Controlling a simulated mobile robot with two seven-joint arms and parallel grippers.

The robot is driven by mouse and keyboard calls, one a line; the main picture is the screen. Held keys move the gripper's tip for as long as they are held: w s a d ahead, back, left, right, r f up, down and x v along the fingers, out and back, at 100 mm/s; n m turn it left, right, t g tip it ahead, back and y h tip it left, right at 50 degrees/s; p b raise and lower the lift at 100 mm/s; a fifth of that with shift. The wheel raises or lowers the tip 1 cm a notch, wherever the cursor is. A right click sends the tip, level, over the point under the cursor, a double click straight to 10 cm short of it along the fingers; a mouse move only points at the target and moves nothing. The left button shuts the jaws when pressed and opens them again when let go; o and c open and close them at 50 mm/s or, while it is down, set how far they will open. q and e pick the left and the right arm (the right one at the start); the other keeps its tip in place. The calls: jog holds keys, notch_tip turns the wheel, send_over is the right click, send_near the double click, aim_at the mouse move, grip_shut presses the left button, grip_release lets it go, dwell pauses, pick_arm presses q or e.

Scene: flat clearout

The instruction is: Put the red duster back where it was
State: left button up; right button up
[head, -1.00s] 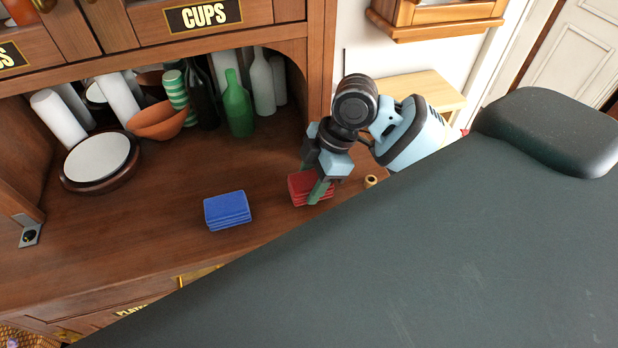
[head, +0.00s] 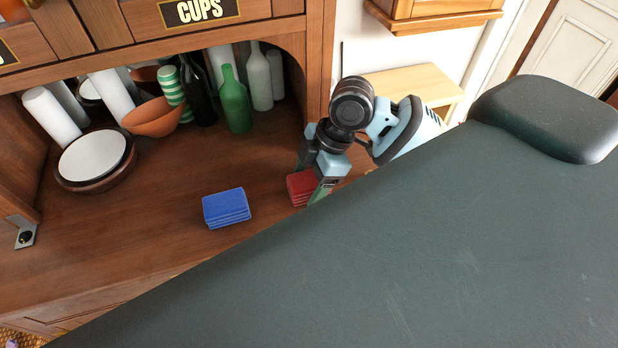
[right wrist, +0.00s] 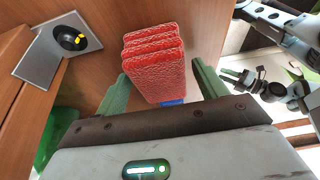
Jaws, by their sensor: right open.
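The red duster (head: 299,188), a ribbed block, sits on the wooden counter near its right end. My right gripper (head: 311,183) is over it, with a finger hiding part of it in the head view. In the right wrist view the duster (right wrist: 154,62) stands between the two green fingers of the open gripper (right wrist: 160,78). Gaps show on both sides, so the fingers do not clearly touch it. My left gripper is not in the head view. A jointed arm with a small gripper-like end (right wrist: 238,79) shows at the right of the wrist view, too small to read.
A blue ribbed block (head: 226,208) lies left of the duster. Plates (head: 95,160), an orange bowl (head: 154,118) and bottles (head: 234,103) stand at the back. A large dark surface (head: 400,240) hides the front right.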

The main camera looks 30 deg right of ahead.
jog(key=v, duration=1.2)
jog(key=shift+d, duration=0.1)
